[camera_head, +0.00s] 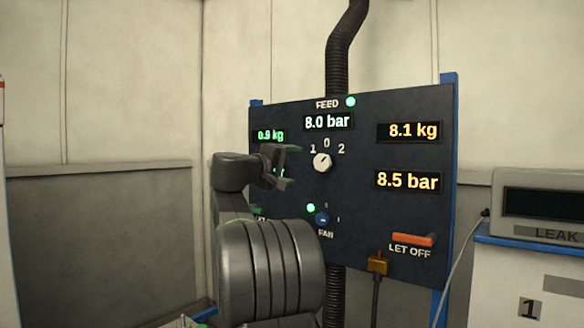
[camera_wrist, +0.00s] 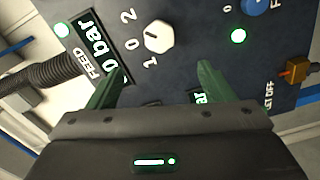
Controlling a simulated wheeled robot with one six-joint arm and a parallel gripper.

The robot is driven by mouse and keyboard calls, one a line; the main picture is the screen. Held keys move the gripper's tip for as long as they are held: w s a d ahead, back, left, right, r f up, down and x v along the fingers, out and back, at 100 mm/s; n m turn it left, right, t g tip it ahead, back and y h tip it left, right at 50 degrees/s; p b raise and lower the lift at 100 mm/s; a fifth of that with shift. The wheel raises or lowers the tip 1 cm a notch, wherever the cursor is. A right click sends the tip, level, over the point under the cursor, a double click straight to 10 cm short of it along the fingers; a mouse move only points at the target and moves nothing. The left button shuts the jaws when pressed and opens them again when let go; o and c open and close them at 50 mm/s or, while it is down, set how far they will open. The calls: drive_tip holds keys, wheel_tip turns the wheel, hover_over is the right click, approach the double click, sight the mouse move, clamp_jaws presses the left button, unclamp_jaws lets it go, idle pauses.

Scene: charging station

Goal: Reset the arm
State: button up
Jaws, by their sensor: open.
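My gripper (camera_head: 287,166) is raised in front of the left part of a dark control panel (camera_head: 400,155). Its two fingers are apart with nothing between them. In the wrist view my gripper (camera_wrist: 152,88) shows two green fingers, open, pointing at the panel. A white FEED knob (camera_head: 321,162) with marks 1, 0 and 2 is just right of the fingers in the head view. The same knob (camera_wrist: 158,37) lies beyond the fingertips in the wrist view, apart from them. My arm hides the panel's lower left and part of a green readout.
The panel carries a blue FAN knob (camera_head: 322,219), an orange LET OFF handle (camera_head: 413,240) and a plugged orange connector (camera_head: 377,263) with a cable. A black hose (camera_head: 338,70) rises behind it. A LEAK device (camera_head: 545,205) stands at right.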

sight(321, 163)
drive_tip(key=p+x, duration=0.2)
drive_tip(key=x, duration=1.2)
drive_tip(key=shift+r+p, duration=0.1)
drive_tip(key=shift+p, duration=0.25)
drive_tip(key=shift+s, duration=0.1)
